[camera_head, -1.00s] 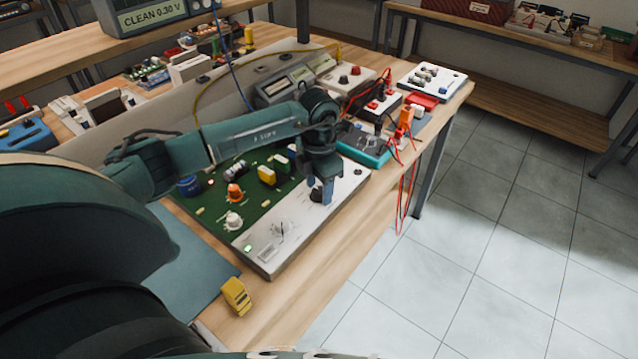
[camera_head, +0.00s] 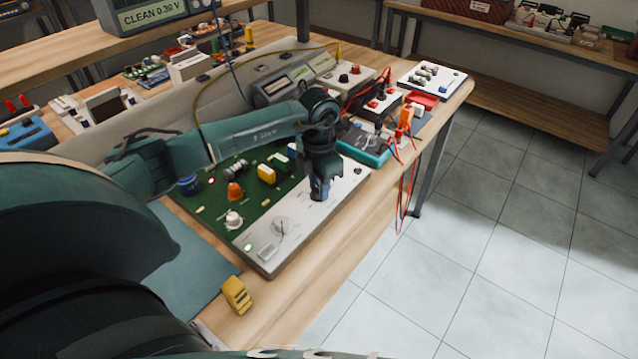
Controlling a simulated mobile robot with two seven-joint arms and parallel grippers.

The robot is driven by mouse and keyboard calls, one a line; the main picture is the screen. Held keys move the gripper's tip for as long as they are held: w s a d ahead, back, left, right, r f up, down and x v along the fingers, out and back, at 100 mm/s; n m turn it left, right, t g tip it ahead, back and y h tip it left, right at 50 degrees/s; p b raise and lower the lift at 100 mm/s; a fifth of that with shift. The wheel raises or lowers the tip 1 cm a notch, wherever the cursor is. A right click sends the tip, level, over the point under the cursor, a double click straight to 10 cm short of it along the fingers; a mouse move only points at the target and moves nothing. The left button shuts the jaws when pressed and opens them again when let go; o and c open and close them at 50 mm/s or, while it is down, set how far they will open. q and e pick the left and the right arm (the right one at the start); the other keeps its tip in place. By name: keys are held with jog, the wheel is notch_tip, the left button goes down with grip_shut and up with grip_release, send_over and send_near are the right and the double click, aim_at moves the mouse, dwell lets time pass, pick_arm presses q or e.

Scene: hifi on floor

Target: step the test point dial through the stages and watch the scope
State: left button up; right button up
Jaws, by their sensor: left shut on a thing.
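The trainer board (camera_head: 235,215) lies on the wooden bench, with a green circuit area and a pale control panel (camera_head: 300,222) along its front. My left gripper (camera_head: 319,194) points down at the upper part of that panel and is shut on a small dark knob, which its fingers mostly hide. I take this knob to be the test point dial, but its markings are too small to read. A pale round dial (camera_head: 281,227) sits lower on the panel, clear of the gripper. The scope (camera_head: 155,15) at the top left shows "CLEAN" and about 0.3 V. My right gripper is out of view.
A yellow object (camera_head: 237,294) stands at the bench's front edge. A teal meter (camera_head: 364,147) and red leads (camera_head: 404,195) are right of the board, the leads hanging over the edge. Grey instruments (camera_head: 290,88) stand behind my left arm. Tiled floor lies open at right.

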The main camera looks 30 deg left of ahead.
pick_arm(q)
jog(key=shift+m, duration=0.3)
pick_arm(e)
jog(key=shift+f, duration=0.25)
pick_arm(q)
jog(key=shift+f+m+b, duration=0.1)
jog(key=shift+m+b, duration=0.2)
jog(key=shift+b, duration=0.15)
jog(key=m+b, duration=0.2)
jog(key=m, duration=0.1)
jog(key=shift+m, duration=0.3)
jog(key=shift+m+b, duration=0.65)
jog(key=shift+m, duration=0.55)
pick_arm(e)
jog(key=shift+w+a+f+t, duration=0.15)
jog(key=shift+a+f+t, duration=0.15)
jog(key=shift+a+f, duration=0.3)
pick_arm(q)
jog(key=shift+m, duration=0.3)
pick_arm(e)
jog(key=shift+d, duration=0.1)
pick_arm(q)
jog(key=o, duration=1)
jog(key=shift+c, duration=0.2)
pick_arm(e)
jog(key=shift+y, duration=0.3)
